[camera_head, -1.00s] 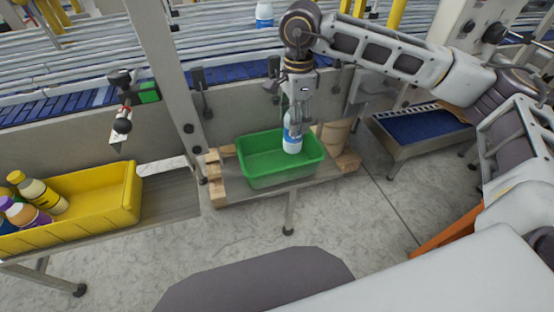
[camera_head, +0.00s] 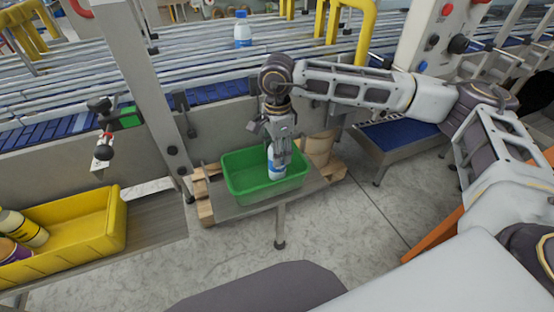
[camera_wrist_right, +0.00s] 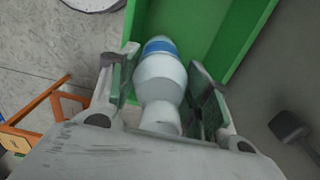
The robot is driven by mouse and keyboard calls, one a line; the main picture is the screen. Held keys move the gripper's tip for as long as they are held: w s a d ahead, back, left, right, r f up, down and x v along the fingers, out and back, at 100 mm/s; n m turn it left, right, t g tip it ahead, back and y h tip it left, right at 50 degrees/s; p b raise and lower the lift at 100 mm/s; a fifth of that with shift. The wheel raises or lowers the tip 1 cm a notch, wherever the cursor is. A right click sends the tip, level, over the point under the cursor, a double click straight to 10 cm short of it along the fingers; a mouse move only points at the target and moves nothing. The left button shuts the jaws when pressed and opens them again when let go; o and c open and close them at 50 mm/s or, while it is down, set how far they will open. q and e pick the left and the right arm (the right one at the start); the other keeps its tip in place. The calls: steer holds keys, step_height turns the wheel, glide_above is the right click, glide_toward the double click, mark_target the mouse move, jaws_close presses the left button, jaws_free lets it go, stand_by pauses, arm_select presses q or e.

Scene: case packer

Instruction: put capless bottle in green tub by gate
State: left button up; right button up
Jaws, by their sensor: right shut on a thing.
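The green tub (camera_head: 240,191) stands on a small metal stand beside the conveyor side wall; it also shows in the right wrist view (camera_wrist_right: 235,45). My right gripper (camera_head: 280,150) points down into the tub. It is shut on a white bottle with a blue band (camera_head: 275,168), upright inside the tub's walls. In the right wrist view the bottle (camera_wrist_right: 160,80) sits between the two fingers, its white neck end toward the palm. I cannot tell if its base touches the tub floor. My left gripper is not in view.
A yellow tub (camera_head: 110,228) with several bottles stands at the left. Another white-and-blue bottle (camera_head: 242,30) stands on the conveyor. A blue-topped chute (camera_head: 400,132) is to the right.

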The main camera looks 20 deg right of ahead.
mark_target(275, 174)
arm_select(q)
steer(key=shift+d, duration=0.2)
arm_select(e)
steer(key=shift+f, duration=0.1)
steer(key=shift+f, duration=0.1)
steer(key=shift+f, duration=1.75)
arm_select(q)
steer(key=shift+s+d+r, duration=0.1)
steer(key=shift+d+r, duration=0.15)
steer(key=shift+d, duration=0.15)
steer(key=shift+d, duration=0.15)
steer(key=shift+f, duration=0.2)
arm_select(e)
steer(key=shift+f, duration=0.15)
